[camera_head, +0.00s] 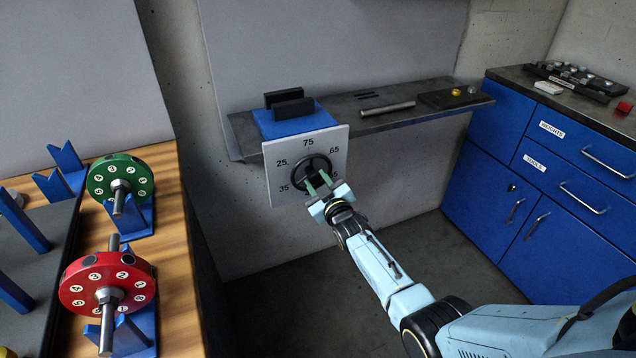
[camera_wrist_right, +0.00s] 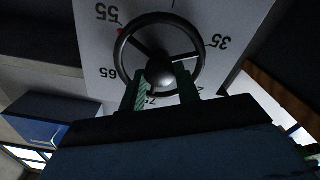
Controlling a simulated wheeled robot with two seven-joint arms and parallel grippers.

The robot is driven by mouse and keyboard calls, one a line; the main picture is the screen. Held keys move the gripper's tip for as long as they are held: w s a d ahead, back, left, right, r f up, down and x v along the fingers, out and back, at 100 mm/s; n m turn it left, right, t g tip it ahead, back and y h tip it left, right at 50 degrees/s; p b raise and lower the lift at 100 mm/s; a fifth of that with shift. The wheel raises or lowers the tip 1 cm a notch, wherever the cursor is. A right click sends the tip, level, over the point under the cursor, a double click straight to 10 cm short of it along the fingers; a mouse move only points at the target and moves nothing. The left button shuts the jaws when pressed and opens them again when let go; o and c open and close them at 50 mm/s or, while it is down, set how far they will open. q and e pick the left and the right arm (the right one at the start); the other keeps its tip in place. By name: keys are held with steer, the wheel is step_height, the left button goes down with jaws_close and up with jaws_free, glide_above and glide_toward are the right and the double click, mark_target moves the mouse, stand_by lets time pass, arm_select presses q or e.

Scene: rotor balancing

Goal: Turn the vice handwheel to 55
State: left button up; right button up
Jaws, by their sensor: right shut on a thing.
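The dark vice handwheel (camera_head: 305,162) is mounted on a white dial plate (camera_head: 282,191) below the blue vice. In the head view 75 is at the top, 65 right, 25 left and 35 lower left; my gripper covers the lower right. My right gripper (camera_head: 318,183) is at the wheel's front, its green fingers closed about the hub. In the right wrist view, the handwheel (camera_wrist_right: 200,50) appears inverted, with the fingers (camera_wrist_right: 163,88) either side of the round hub. A small red mark (camera_wrist_right: 121,33) shows at the rim beside 55. My left gripper is not in view.
A wooden bench at left holds green (camera_head: 120,178) and red (camera_head: 107,282) rotors on blue stands. Blue cabinets (camera_head: 530,190) stand right. Floor below the shelf is clear.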

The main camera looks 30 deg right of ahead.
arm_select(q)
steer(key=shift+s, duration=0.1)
arm_select(e)
steer(key=o, duration=1)
steer(key=shift+s+p, duration=0.3)
steer(key=shift+s, duration=0.3)
steer(key=s+p, duration=0.1)
steer(key=s, duration=0.2)
steer(key=shift+a, duration=0.15)
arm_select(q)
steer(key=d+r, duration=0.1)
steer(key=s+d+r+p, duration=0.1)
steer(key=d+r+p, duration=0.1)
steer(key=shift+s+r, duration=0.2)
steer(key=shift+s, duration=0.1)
arm_select(e)
glide_toward(316, 179)
steer(key=s, duration=0.5)
steer(key=shift+a, duration=0.15)
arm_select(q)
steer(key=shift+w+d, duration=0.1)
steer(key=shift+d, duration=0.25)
arm_select(e)
steer(key=shift+w, duration=0.1)
steer(key=shift+f, duration=0.1)
